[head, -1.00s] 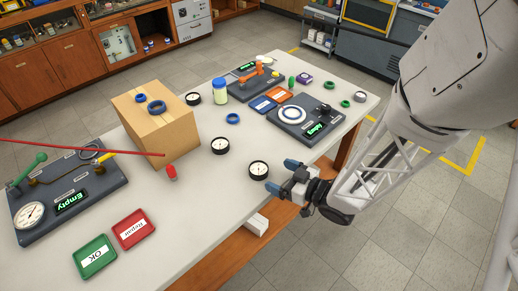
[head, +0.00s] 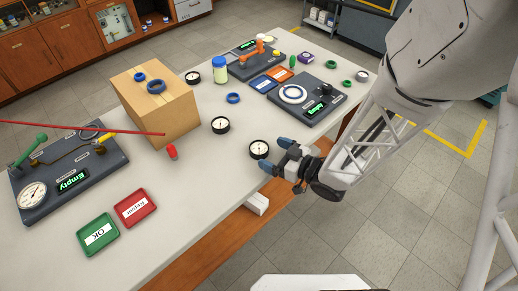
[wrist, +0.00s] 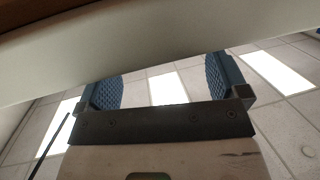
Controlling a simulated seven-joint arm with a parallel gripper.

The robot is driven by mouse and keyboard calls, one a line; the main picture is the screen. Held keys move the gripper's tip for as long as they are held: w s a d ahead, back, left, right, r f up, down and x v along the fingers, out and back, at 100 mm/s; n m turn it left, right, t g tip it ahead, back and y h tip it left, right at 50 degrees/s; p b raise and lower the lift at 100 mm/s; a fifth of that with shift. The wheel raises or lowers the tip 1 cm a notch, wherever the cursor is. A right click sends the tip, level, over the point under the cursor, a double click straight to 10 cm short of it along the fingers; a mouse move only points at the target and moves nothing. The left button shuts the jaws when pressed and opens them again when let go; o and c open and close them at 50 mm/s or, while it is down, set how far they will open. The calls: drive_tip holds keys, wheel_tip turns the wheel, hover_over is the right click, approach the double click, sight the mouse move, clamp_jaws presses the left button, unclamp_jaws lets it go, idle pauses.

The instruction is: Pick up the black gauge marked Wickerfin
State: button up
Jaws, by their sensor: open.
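Several round gauges with black rims and white dials stand on the table; no marking is legible, so I cannot tell which is Wickerfin. One gauge (head: 259,149) is near the table's front edge, one (head: 220,125) is farther left, and one (head: 192,77) is at the back beside the box. My gripper (head: 275,155) is open and empty at the front edge, its blue fingertips just right of the nearest gauge. I cannot tell whether they touch it. The wrist view shows the spread fingers (wrist: 162,90) with nothing between them and no gauge.
A cardboard box (head: 170,115) carries blue rings. A red pole crosses the left side. Green OK (head: 98,235) and red Repair (head: 137,208) trays lie at front left. Test boards stand at left (head: 108,165) and back right (head: 325,100). The table surface (head: 200,175) is clear near the middle.

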sight(261, 148)
drive_tip(key=shift+w+a, duration=0.15)
drive_tip(key=shift+a, duration=0.1)
idle(0.3)
drive_tip(key=shift+x, duration=2.5)
drive_tip(key=shift+c, duration=0.4)
drive_tip(key=c, duration=1)
